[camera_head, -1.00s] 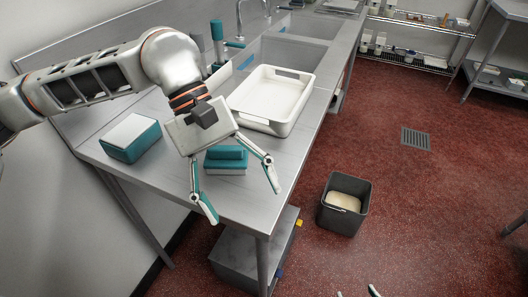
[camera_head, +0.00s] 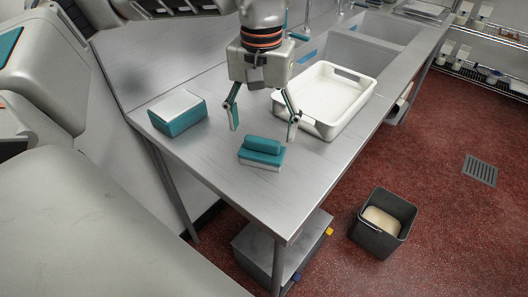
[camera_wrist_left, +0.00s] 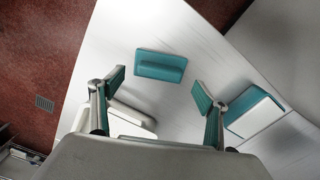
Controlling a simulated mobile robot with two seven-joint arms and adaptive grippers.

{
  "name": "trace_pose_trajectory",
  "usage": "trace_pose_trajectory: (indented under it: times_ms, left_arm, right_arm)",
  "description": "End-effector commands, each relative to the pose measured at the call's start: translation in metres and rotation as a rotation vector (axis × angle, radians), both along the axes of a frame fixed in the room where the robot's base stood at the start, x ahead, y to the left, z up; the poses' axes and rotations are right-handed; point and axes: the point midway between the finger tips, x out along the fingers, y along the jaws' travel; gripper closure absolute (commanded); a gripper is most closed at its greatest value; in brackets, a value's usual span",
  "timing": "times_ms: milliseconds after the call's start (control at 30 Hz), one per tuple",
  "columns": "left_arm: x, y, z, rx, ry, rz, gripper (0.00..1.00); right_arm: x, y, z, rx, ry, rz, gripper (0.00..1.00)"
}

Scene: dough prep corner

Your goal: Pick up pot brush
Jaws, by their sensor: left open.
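The pot brush (camera_head: 262,158), a teal block with a raised teal grip and a pale underside, lies on the steel counter near its front end. It also shows in the left wrist view (camera_wrist_left: 160,66), ahead of and between the fingers. My left gripper (camera_head: 263,134) points down, open and empty, its fingers spread just behind and above the brush, apart from it. Both teal-padded fingers show in the left wrist view (camera_wrist_left: 158,86). My right gripper is out of view.
A teal box with a white top (camera_head: 178,112) stands left of the brush. A white tub (camera_head: 350,108) stands behind right, close to a finger. The counter (camera_head: 222,165) is clear in front of the brush. A dark bin (camera_head: 375,238) stands on the red floor.

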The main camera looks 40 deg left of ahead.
Motion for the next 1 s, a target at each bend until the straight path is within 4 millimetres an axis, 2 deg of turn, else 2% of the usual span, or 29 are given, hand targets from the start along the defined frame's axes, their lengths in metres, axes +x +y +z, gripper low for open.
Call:
trace_pose_trajectory:
  times_ms: [267,533,700,767,800,1000]
  left_arm:
    - [-0.001,0.0,-0.041,0.0,0.005,0.0,0.25]
    - [-0.001,0.0,-0.044,-0.001,0.002,-0.001,0.25]
    - [-0.001,0.0,-0.044,-0.001,0.002,0.0,0.69]
    - [-0.001,0.0,-0.044,-0.001,0.002,0.0,0.69]
    - [-0.001,0.0,-0.044,-0.001,0.002,0.0,0.73]
    - [-0.001,0.0,-0.043,-0.001,0.002,0.0,0.73]
  right_arm:
    - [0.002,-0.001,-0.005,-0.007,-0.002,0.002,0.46]
    - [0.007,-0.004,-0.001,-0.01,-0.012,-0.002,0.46]
    - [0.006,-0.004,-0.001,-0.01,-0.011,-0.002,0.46]
    - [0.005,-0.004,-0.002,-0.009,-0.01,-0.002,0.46]
    - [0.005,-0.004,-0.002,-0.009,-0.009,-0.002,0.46]
    - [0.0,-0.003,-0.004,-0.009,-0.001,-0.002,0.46]
